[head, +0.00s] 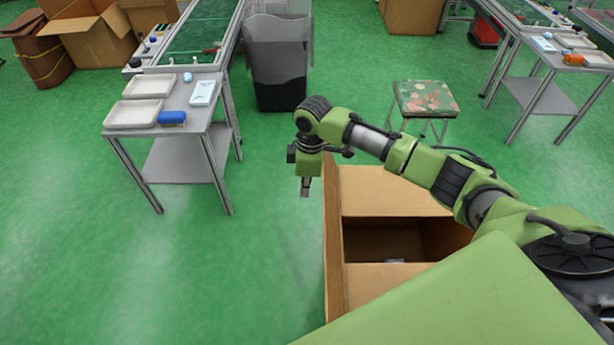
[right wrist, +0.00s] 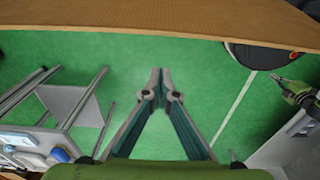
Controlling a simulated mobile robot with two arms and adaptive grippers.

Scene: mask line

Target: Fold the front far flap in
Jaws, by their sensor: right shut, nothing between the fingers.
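An open cardboard box stands at the bottom centre in the head view. Its far flap (head: 390,190) and near flap (head: 375,280) lie roughly level across the two ends, with a dark opening (head: 390,240) between them. A long left flap (head: 333,230) shows as a narrow strip that looks roughly upright. My right gripper (head: 305,192) points down, shut and empty, just left of the box's far left corner, apart from the flap. In the right wrist view its fingertips (right wrist: 160,72) meet over green floor, below a cardboard panel (right wrist: 150,22). My left gripper is out of view.
A small grey table (head: 190,140) with trays and a blue item stands at the left. A grey bin (head: 278,65) and a patterned stool (head: 425,98) stand behind. Floor left of the box is clear. My right arm spans above the box.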

